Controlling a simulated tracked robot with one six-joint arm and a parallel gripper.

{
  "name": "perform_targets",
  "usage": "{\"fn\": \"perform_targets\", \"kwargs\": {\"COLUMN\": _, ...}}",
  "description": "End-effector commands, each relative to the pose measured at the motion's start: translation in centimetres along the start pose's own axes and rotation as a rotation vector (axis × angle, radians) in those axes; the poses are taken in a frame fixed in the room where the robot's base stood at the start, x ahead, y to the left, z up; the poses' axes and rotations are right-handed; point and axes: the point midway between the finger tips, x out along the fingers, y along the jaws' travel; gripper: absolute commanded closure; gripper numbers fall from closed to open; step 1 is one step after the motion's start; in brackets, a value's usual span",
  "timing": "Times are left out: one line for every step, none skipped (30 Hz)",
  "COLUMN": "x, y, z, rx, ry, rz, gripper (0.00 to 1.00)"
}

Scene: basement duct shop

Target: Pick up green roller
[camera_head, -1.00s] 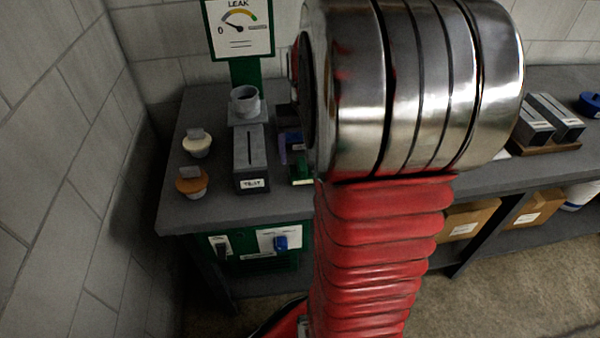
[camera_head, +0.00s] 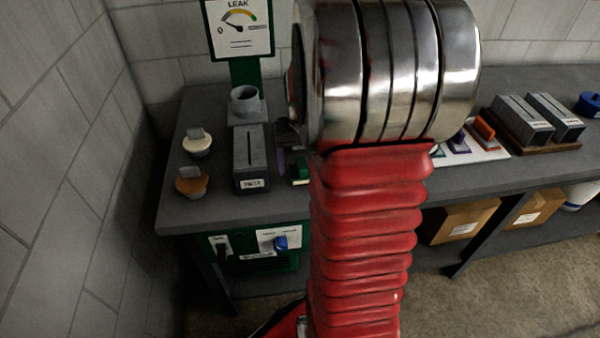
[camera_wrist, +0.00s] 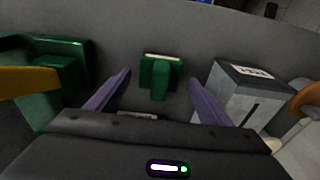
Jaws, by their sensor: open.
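A small green piece with a pale strip along one edge and an upright grip, seemingly the green roller (camera_wrist: 160,74), lies on the grey bench in the wrist view. My gripper (camera_wrist: 160,80) is open, its two purple fingers apart on either side of the green piece. I cannot tell whether they touch it. In the head view the green roller (camera_head: 301,172) shows only in part beside the grey box, and my red and silver arm hides most of my gripper there.
A labelled grey slotted box (camera_wrist: 238,92) stands close to the right finger. A larger green object (camera_wrist: 62,62) with a yellow part is at left. In the head view, cream (camera_head: 198,144) and orange (camera_head: 192,182) knobs stand left; a white board (camera_head: 470,148) lies right.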

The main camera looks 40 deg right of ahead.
Motion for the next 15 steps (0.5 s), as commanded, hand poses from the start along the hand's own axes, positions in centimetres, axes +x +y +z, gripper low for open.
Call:
{"fn": "perform_targets", "kwargs": {"x": -0.01, "y": -0.01, "z": 0.0, "rx": 0.0, "ry": 0.0, "rz": 0.0, "gripper": 0.27}}
{"fn": "perform_targets", "kwargs": {"x": -0.01, "y": -0.01, "z": 0.0, "rx": 0.0, "ry": 0.0, "rz": 0.0, "gripper": 0.27}}
{"fn": "perform_targets", "kwargs": {"x": -0.01, "y": -0.01, "z": 0.0, "rx": 0.0, "ry": 0.0, "rz": 0.0, "gripper": 0.29}}
{"fn": "perform_targets", "kwargs": {"x": -0.01, "y": -0.01, "z": 0.0, "rx": 0.0, "ry": 0.0, "rz": 0.0, "gripper": 0.31}}
{"fn": "perform_targets", "kwargs": {"x": -0.01, "y": -0.01, "z": 0.0, "rx": 0.0, "ry": 0.0, "rz": 0.0, "gripper": 0.34}}
{"fn": "perform_targets", "kwargs": {"x": -0.02, "y": -0.01, "z": 0.0, "rx": 0.0, "ry": 0.0, "rz": 0.0, "gripper": 0.36}}
{"fn": "perform_targets", "kwargs": {"x": -0.02, "y": -0.02, "z": 0.0, "rx": 0.0, "ry": 0.0, "rz": 0.0, "gripper": 0.39}}
{"fn": "perform_targets", "kwargs": {"x": -0.02, "y": -0.02, "z": 0.0, "rx": 0.0, "ry": 0.0, "rz": 0.0, "gripper": 0.41}}
{"fn": "perform_targets", "kwargs": {"x": -0.02, "y": -0.02, "z": 0.0, "rx": 0.0, "ry": 0.0, "rz": 0.0, "gripper": 0.43}}
{"fn": "perform_targets", "kwargs": {"x": -0.02, "y": -0.02, "z": 0.0, "rx": 0.0, "ry": 0.0, "rz": 0.0, "gripper": 0.46}}
{"fn": "perform_targets", "kwargs": {"x": -0.02, "y": -0.02, "z": 0.0, "rx": 0.0, "ry": 0.0, "rz": 0.0, "gripper": 0.48}}
{"fn": "perform_targets", "kwargs": {"x": -0.02, "y": -0.02, "z": 0.0, "rx": 0.0, "ry": 0.0, "rz": 0.0, "gripper": 0.5}}
{"fn": "perform_targets", "kwargs": {"x": -0.02, "y": -0.03, "z": 0.0, "rx": 0.0, "ry": 0.0, "rz": 0.0, "gripper": 0.53}}
{"fn": "perform_targets", "kwargs": {"x": -0.02, "y": -0.03, "z": 0.0, "rx": 0.0, "ry": 0.0, "rz": 0.0, "gripper": 0.55}}
{"fn": "perform_targets", "kwargs": {"x": -0.01, "y": -0.03, "z": 0.0, "rx": -0.001, "ry": 0.0, "rz": 0.0, "gripper": 0.57}}
